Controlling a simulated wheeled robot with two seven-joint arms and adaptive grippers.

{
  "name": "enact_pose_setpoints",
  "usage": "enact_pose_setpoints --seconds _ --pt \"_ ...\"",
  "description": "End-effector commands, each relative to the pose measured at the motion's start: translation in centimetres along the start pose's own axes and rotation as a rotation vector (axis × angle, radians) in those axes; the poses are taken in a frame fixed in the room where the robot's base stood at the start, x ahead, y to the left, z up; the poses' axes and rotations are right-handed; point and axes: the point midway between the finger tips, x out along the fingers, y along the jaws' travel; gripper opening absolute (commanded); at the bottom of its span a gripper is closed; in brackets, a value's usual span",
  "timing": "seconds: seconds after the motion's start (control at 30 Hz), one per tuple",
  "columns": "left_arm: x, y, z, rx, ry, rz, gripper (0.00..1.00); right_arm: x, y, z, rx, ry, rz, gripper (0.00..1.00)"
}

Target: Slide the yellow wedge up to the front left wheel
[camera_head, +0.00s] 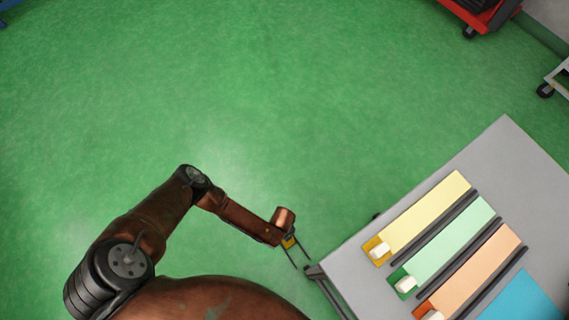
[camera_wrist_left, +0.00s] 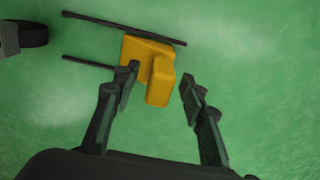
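The yellow wedge (camera_wrist_left: 149,53) is a thick orange-yellow block with a raised grip. It lies on the green floor between two thin dark rails in the left wrist view. Only a sliver of the wedge (camera_head: 289,243) shows in the head view, beneath my left wrist. My left gripper (camera_wrist_left: 161,76) is open, its fingers on either side of the grip. The left finger overlaps the wedge's edge, and a gap shows at the right finger; contact is unclear. A dark wheel (camera_wrist_left: 33,34) shows at the upper left of the wrist view, apart from the wedge. My right gripper is out of view.
A grey cart top (camera_head: 345,278) with coloured strips and small white blocks stands at the lower right. Dark rails (camera_head: 304,249) run on the floor beside it. A red cart (camera_head: 487,14) stands at the top right. Wide green floor lies clear at upper left.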

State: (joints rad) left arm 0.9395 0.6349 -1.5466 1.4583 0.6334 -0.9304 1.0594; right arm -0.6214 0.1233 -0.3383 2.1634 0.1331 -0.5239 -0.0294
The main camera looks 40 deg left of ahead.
Motion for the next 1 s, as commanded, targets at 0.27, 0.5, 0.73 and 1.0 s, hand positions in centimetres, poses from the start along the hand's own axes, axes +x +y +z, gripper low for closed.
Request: enact_pose_setpoints --seconds 0.27,0.5,0.73,1.0 --pt "-0.04 -0.04 -0.02 0.0 0.0 -0.001 0.34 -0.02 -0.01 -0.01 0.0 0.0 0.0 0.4" --pt "-0.03 -0.03 0.01 0.0 0.0 0.0 0.18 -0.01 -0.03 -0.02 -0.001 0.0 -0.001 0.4" --pt "-0.02 -0.02 0.02 0.0 0.0 0.0 0.02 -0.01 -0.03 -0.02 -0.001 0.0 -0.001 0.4" --pt "-0.02 0.01 0.03 0.0 -0.001 0.0 0.0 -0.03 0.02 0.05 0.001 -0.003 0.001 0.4"
